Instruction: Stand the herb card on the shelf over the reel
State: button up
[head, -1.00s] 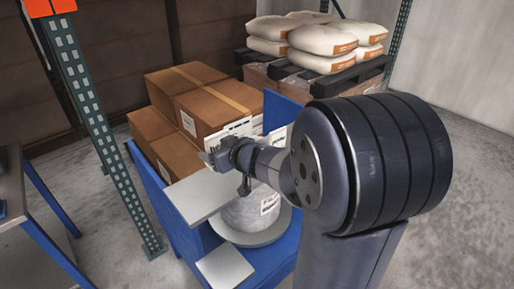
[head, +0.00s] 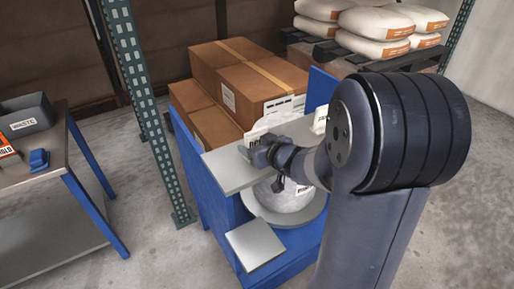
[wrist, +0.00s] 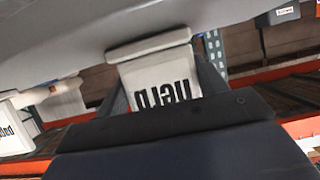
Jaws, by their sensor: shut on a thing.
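My gripper (head: 258,152) is over the grey shelf (head: 228,172), above the reel (head: 285,195). In the wrist view my gripper (wrist: 160,88) is shut on a white card, the herb card (wrist: 155,72), whose word "herb" appears upside down between the dark fingers. In the head view the held card is hard to make out behind my gripper. The pale reel sits under the shelf on a round grey plate. Whether the card touches the shelf cannot be told.
Another white lettered card (wrist: 14,128) shows at the left of the wrist view. A white card (head: 320,119) is at the shelf's right end. Brown boxes (head: 240,85) stand behind. A green post (head: 145,110) and a workbench (head: 50,180) are to the left.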

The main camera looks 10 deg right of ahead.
jog(key=shift+f, duration=0.1)
jog(key=o, duration=1)
jog(key=shift+c, duration=0.2)
jog(key=shift+r, duration=0.3)
jog(key=p+v, duration=0.3)
jog(key=v, duration=0.9)
jog(key=shift+f, duration=0.15)
